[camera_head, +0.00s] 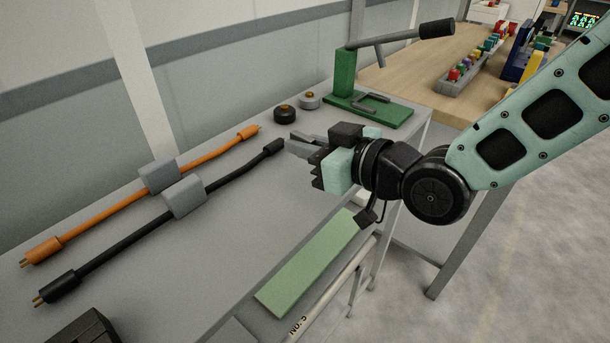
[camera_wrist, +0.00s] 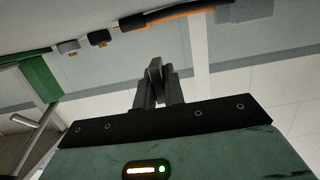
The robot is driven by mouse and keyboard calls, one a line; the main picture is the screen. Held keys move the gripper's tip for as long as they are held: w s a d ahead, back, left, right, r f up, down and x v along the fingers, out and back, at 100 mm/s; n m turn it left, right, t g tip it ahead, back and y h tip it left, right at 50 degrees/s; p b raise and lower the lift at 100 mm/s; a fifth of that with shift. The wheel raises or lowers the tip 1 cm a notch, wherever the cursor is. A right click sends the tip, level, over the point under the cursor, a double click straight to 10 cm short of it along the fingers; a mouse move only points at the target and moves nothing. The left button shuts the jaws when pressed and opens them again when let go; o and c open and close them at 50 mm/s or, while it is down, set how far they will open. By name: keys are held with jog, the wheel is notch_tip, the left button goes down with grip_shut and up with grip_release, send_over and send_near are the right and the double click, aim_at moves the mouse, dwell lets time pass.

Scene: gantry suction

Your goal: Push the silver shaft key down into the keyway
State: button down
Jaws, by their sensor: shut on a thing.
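My gripper (camera_head: 300,146) is above the grey bench, level with the end of the black cable in the head view. In the wrist view its two fingers (camera_wrist: 157,88) are closed on a small flat grey piece (camera_wrist: 155,70), which looks like the silver shaft key. The piece sticks up past the fingertips there, and its lower part is hidden between them. In the head view it cannot be told apart from the grey fingers. I cannot make out a shaft or a keyway in either view.
The grey bench (camera_head: 235,215) holds an orange cable (camera_head: 105,212) and a black cable (camera_head: 125,235), each with a grey block. A black knob (camera_head: 284,115), a grey knob (camera_head: 309,101) and a green lever press (camera_head: 345,75) stand behind.

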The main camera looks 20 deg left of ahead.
aim_at(306, 185)
jog(key=shift+f, duration=2.85)
jog(key=shift+f+b, duration=0.25)
jog(key=shift+b, duration=0.05)
jog(key=c, duration=1.5)
grip_release()
jog(key=shift+r+p, duration=0.15)
jog(key=shift+p, duration=0.35)
jog(key=p+v, duration=0.1)
jog(key=v, duration=0.2)
jog(key=p+v, duration=0.2)
jog(key=v, duration=0.2)
jog(key=w+r+p+v, duration=0.1)
jog(key=v, duration=0.3)
jog(key=shift+d, duration=0.1)
